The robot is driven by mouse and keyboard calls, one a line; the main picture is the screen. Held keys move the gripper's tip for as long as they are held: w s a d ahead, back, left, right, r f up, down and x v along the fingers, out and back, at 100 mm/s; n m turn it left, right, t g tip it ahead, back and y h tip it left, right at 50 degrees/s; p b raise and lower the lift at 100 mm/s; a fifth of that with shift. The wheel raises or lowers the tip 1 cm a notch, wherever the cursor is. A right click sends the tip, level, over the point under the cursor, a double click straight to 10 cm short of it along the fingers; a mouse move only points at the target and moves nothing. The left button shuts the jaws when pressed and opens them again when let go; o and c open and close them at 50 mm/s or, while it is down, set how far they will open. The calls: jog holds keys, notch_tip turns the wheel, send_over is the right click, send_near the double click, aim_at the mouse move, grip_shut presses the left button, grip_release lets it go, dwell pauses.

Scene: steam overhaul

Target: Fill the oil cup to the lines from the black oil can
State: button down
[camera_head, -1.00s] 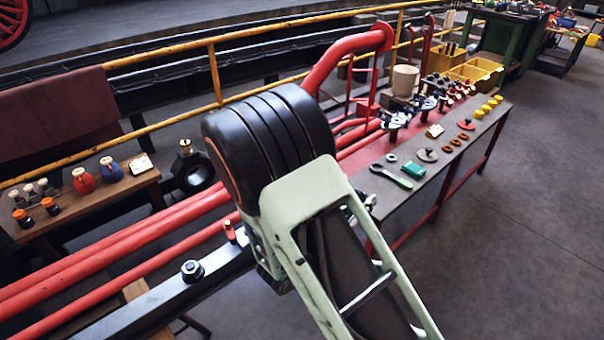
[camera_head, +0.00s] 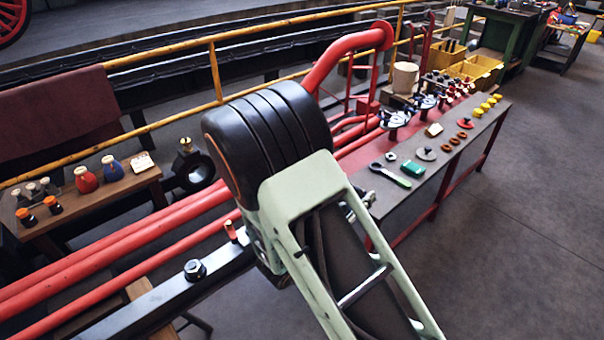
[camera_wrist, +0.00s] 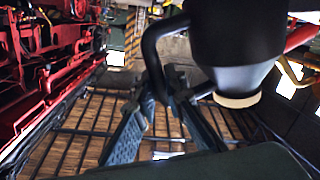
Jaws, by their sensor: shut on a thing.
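In the wrist view, the black oil can (camera_wrist: 235,35) fills the upper right, with a pale cream ring at its lower end. Its dark curved handle (camera_wrist: 152,55) reaches down between the fingers of my gripper (camera_wrist: 163,92), which is shut on it. In the head view my own arm hides the gripper and can. A brass-topped fitting (camera_head: 186,146) stands on a black ring left of my arm. I cannot tell which fitting is the oil cup, and no fill lines are readable.
A small wooden table (camera_head: 100,199) at left holds red and blue bottles and small jars. A long bench (camera_head: 402,207) at right carries a green-handled wrench (camera_head: 390,175) and several parts. A yellow rail (camera_head: 214,72) runs behind. The floor at right is clear.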

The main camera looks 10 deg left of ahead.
aim_at(362, 191)
jog(key=shift+r+p, duration=0.6)
jog(key=shift+p, duration=0.05)
jog(key=shift+r, duration=0.15)
jog(key=shift+w+a+r+n+p, duration=0.15)
jog(key=shift+r+n+p, duration=0.35)
jog(key=shift+p, duration=0.45)
dwell(4.7)
jog(key=shift+w+a+r+p, duration=0.1)
jog(key=shift+r+p, duration=0.45)
jog(key=shift+p, duration=0.35)
dwell(0.7)
